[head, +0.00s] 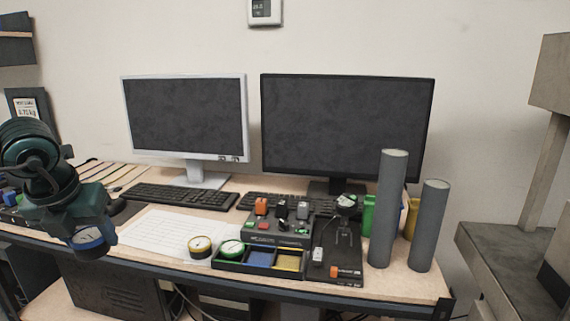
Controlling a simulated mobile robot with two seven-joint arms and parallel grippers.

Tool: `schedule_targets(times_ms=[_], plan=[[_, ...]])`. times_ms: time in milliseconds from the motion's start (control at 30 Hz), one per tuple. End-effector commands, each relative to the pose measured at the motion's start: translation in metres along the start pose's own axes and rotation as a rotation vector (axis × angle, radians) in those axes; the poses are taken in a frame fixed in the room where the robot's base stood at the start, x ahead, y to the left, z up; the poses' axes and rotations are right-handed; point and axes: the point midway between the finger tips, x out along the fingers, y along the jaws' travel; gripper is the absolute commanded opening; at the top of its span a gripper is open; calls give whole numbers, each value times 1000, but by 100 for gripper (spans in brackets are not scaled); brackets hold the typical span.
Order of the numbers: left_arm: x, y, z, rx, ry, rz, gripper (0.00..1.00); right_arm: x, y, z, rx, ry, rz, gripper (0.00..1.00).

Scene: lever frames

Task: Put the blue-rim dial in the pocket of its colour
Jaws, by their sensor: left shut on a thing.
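The blue-rim dial (90,239) is in my left gripper (88,228), which is shut on it at the left, in front of the desk's front edge. The dark pocket tray (262,272) is at the middle front of the desk. Its blue pocket (260,259) looks empty, and so does the yellow pocket (288,262) to the right. A green-rim dial (232,248) is at the left pocket and hides most of it. A yellow-rim dial (200,246) lies on the desk left of the tray. My right gripper is not in view.
A switch box (276,236) stands behind the tray, with a black board (340,262) to the right. Two tall grey cylinders (388,210) stand at the right. White sheets (160,231) lie left of the yellow-rim dial. Keyboards (182,196) and two monitors (186,115) are behind.

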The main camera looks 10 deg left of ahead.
Motion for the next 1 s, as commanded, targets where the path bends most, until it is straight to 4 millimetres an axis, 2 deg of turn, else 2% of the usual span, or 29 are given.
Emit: schedule_targets(times_ms=[33,200,267,533,1000], plan=[[-16,0,7,0,-1,0,28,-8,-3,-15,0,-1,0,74],[-39,0,16,0,-1,0,28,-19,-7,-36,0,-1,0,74],[-26,14,9,16,-1,-16,28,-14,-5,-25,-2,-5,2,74],[-14,53,-6,134,-6,-66,28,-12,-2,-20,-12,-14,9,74],[5,76,-27,285,0,-113,28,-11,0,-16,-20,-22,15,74]])
